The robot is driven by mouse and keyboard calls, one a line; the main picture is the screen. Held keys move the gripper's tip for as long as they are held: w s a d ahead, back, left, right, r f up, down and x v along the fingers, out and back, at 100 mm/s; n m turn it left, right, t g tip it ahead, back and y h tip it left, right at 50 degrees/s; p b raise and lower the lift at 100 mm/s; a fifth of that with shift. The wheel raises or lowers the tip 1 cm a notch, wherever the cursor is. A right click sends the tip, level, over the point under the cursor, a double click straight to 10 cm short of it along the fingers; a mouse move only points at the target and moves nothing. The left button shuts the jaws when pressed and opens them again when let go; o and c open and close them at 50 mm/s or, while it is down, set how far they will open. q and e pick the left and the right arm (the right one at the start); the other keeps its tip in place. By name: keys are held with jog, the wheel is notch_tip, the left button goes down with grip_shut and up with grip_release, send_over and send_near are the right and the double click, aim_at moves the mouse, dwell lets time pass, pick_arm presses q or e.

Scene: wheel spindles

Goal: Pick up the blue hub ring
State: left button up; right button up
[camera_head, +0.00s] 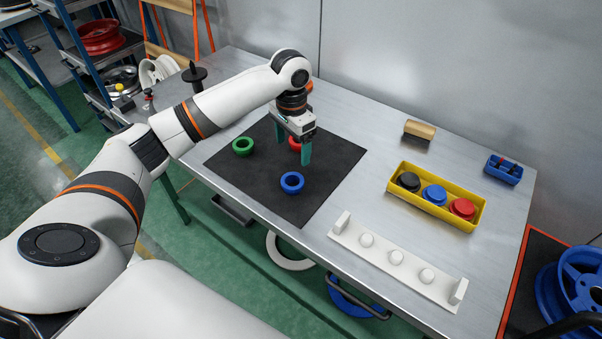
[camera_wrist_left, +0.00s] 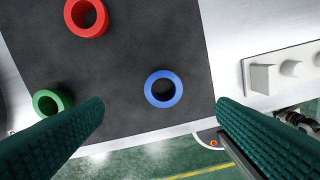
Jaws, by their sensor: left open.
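The blue hub ring (camera_head: 292,183) lies flat on the black mat (camera_head: 330,175), near its front edge. It also shows in the left wrist view (camera_wrist_left: 163,89), between and beyond my two finger pads. A green ring (camera_head: 243,146) lies on the mat to the left, and a red ring (camera_head: 295,144) lies farther back, partly hidden by my gripper in the head view. My left gripper (camera_head: 293,151) is open and empty above the mat, pointing down, behind the blue ring in the head view. It is apart from the blue ring. My right gripper is out of view.
A yellow tray (camera_head: 437,215) holding black, blue and red caps stands at right. A white rack (camera_head: 395,263) with several rounded pegs lies along the front. Bare table separates mat and tray.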

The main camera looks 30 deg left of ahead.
pick_arm(q)
send_over(293, 178)
jog(key=s, duration=0.1)
notch_tip(293, 178, down, 5)
jog(key=shift+s+d+f, duration=0.1)
jog(key=shift+d+f, duration=0.2)
jog(key=shift+f, duration=0.1)
notch_tip(293, 178, down, 4)
jog(key=shift+d+f+p, duration=0.1)
jog(key=shift+d+p, duration=0.05)
jog(key=shift+p, duration=0.45)
jog(key=shift+f, duration=0.65)
jog(key=c, duration=1.1)
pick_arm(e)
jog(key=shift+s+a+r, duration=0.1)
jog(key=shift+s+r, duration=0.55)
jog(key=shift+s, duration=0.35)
